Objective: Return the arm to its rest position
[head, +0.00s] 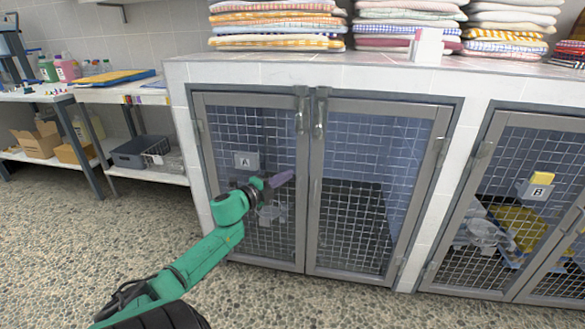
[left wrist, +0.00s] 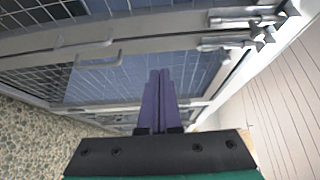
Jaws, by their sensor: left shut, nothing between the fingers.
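My left arm is green and reaches in from the lower left of the head view. Its gripper (head: 280,179) has purple fingers that are shut with nothing between them. It is in front of the left mesh door of kennel A (head: 301,215). In the left wrist view the purple fingers (left wrist: 159,90) lie together and point toward the kennel doors and their metal latches (left wrist: 240,22). I cannot tell whether the fingertips touch the mesh. Both doors of kennel A look shut. My right gripper is not in view.
Kennel B (head: 520,200) stands to the right with a yellow cloth inside. Stacks of folded towels (head: 278,25) lie on the tiled top. A shelf bench (head: 110,95) with bottles and boxes stands at the left. The pebbled floor (head: 60,240) in front is clear.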

